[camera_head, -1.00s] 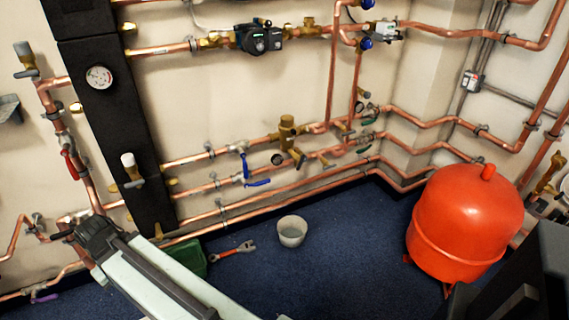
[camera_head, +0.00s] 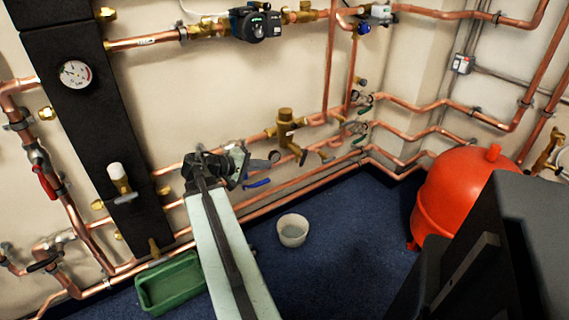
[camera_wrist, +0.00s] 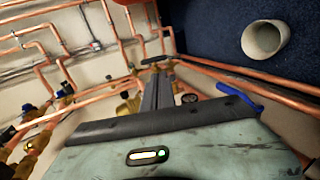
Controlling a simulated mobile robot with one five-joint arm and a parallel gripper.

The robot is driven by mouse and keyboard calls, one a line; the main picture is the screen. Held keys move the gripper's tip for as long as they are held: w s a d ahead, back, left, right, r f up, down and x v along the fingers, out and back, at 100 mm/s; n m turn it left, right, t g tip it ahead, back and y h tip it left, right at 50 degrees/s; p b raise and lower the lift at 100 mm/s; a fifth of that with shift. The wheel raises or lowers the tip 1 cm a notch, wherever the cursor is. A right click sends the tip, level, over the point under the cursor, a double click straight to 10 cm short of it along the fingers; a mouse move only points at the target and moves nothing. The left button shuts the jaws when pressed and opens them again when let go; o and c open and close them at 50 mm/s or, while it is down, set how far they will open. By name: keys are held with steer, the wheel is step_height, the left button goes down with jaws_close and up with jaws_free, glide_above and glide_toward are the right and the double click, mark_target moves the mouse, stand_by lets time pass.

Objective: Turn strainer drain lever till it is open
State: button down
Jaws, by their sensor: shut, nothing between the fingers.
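The brass strainer-like fitting (camera_head: 286,128) sits on the copper pipe at mid-wall in the head view, with a short angled branch below it. Which small handle there is its drain lever I cannot tell for sure. A blue lever (camera_head: 257,184) is on the pipe just below and right of my gripper (camera_head: 238,160); the blue lever also shows in the wrist view (camera_wrist: 240,97). My gripper is shut and empty, left of the brass fitting, in front of the pipes. In the wrist view my gripper (camera_wrist: 156,66) points toward the pipe runs. Contact cannot be told.
A round dark gauge or knob (camera_head: 274,156) is close right of my gripper. A white bucket (camera_head: 292,230) and a green tray (camera_head: 170,285) stand on the blue floor. A red tank (camera_head: 462,200) is at the right. A black panel (camera_head: 95,130) rises at the left.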

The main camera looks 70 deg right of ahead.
mark_target(302, 163)
steer(key=b+x, duration=0.5)
steer(key=x, duration=0.8)
steer(key=shift+s+d+f, duration=0.15)
steer(key=shift+s+d, duration=0.15)
steer(key=shift+d, duration=0.1)
